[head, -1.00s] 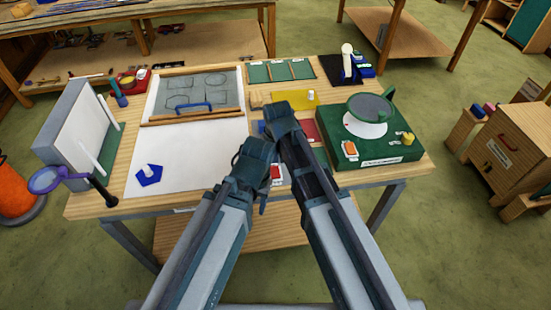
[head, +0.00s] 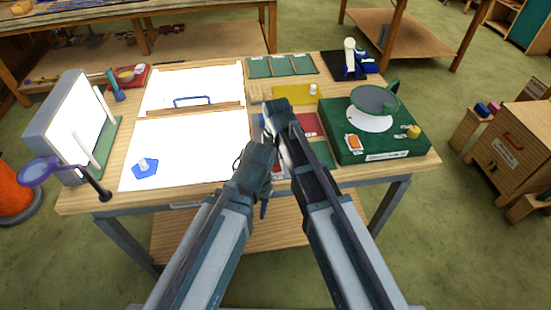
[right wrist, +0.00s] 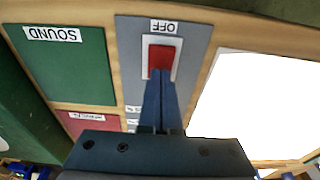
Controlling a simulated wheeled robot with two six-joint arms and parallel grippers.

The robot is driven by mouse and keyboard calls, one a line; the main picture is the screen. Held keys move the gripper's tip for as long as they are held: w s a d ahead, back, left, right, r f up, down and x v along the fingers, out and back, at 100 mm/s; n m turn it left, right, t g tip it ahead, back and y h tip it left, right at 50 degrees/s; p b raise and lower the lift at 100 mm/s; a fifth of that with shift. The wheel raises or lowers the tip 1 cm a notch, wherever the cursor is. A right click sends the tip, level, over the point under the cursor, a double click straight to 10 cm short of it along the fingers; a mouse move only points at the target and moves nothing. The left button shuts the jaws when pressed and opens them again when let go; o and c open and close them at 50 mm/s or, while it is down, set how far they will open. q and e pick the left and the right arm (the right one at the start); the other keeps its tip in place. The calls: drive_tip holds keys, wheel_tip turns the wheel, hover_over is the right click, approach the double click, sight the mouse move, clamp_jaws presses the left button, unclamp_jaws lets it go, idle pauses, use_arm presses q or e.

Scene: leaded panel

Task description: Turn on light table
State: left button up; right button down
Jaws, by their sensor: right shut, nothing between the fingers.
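The light table (head: 205,158) is a flat panel set in the wooden bench and glows bright white. It also shows as a white area in the right wrist view (right wrist: 250,105). A red rocker switch (right wrist: 161,57) in a white frame sits on a grey plate, beside an upside-down OFF label (right wrist: 164,26). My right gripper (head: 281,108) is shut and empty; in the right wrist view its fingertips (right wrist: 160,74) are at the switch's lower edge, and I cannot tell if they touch. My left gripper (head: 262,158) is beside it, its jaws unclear.
A blue pentagon piece (head: 145,169) and a blue-handled frame (head: 192,100) lie on the lit surface. A green box with a round wheel (head: 372,150) stands at right. An upright panel (head: 72,125) and purple magnifier (head: 40,171) stand at left. Green and red plates lie between.

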sight(277, 170)
drive_tip(key=shift+s+f, duration=0.1)
drive_tip(key=shift+s, duration=0.35)
drive_tip(key=shift+s+d, duration=0.1)
drive_tip(key=shift+s, duration=0.55)
drive_tip(key=shift+w, duration=0.15)
drive_tip(key=shift+r+p, duration=0.35)
drive_tip(key=shift+p, duration=0.05)
wheel_tip(277, 170, up, 13)
drive_tip(key=s+p, duration=0.2)
drive_tip(key=p, duration=1.1)
drive_tip(key=shift+s+d, duration=0.2)
drive_tip(key=shift+s, duration=0.2)
drive_tip(key=shift+w+r+t, duration=0.25)
drive_tip(key=shift+w+t, duration=0.15)
drive_tip(key=shift+w, duration=0.45)
